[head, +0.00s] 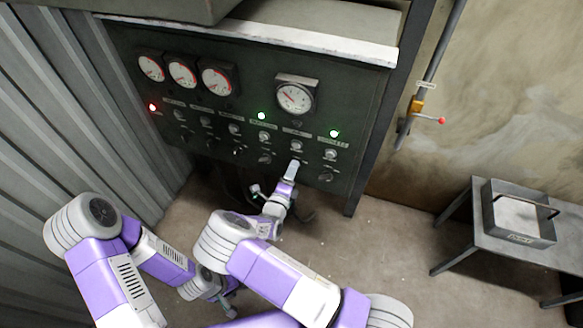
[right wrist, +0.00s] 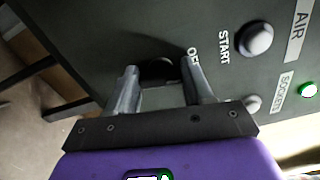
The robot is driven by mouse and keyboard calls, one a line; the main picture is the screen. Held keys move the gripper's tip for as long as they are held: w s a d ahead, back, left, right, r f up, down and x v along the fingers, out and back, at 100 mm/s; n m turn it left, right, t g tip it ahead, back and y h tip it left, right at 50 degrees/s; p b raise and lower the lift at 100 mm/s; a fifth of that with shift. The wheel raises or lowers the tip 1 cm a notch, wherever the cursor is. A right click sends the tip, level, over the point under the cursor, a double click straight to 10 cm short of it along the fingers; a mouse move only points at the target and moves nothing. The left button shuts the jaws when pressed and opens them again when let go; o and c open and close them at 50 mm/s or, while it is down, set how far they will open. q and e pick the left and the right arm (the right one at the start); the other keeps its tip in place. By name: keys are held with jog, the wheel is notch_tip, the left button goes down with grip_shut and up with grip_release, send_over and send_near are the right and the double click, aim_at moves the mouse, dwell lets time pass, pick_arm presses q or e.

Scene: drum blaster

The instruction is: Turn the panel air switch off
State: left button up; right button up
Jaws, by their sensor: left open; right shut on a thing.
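The dark green control panel (head: 225,130) stands against the back wall. In the right wrist view an "AIR" label (right wrist: 298,32) heads a column with a grey START button (right wrist: 256,39) and, below it, a dark knob (right wrist: 156,72) beside a partly hidden "O…" label. My right gripper (right wrist: 164,84) has one finger on each side of that knob and is shut on it. In the head view my right gripper (head: 291,170) reaches the lower panel and covers the knob. My left gripper (head: 229,304) is low in front of the panel, open and partly hidden by my right arm.
A green light (head: 334,133) marks the neighbouring "SOCKETS" column (right wrist: 282,92). A pipe with a red-tipped valve lever (head: 440,120) is on the wall. A metal table (head: 470,244) with a tray (head: 548,235) stands right.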

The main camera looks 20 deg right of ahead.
jog(key=shift+f+n+p, duration=0.1)
jog(key=shift+n+p, duration=0.4)
jog(key=shift+n, duration=0.5)
jog(key=shift+s, duration=0.1)
jog(key=o, duration=1)
jog(key=shift+o, duration=0.2)
jog(key=v, duration=0.7)
jog(key=shift+s+a+p, duration=0.15)
jog(key=shift+s+p, duration=0.05)
jog(key=shift+p, duration=0.15)
